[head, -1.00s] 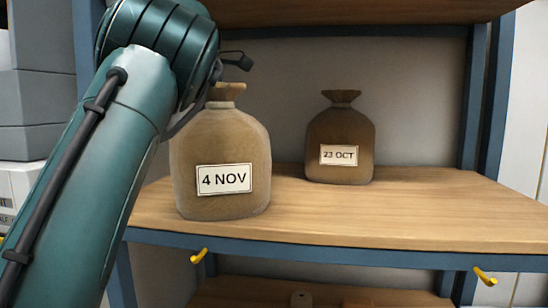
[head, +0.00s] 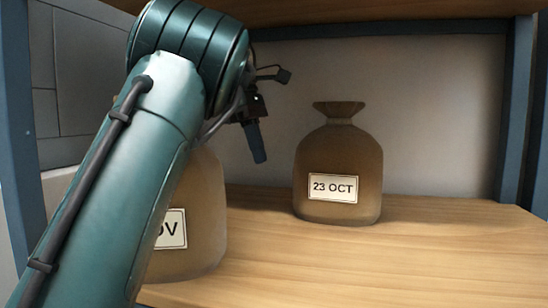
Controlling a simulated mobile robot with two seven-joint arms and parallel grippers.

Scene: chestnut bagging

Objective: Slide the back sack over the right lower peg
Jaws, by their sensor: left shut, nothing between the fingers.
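The back sack (head: 338,170) is brown with a tied, flared neck and a label reading 23 OCT. It stands upright on the shelf in the head view, right of centre. My left gripper (head: 259,156) hangs left of this sack, apart from it in the picture, with its fingers shut and empty. The yellow pegs are outside the current view. My right gripper is not in view.
A lighter front sack (head: 205,215) stands at the left, partly hidden by my left arm; its label shows only "OV". The wooden shelf (head: 440,265) is clear to the right. Blue posts (head: 517,105) bound the shelf.

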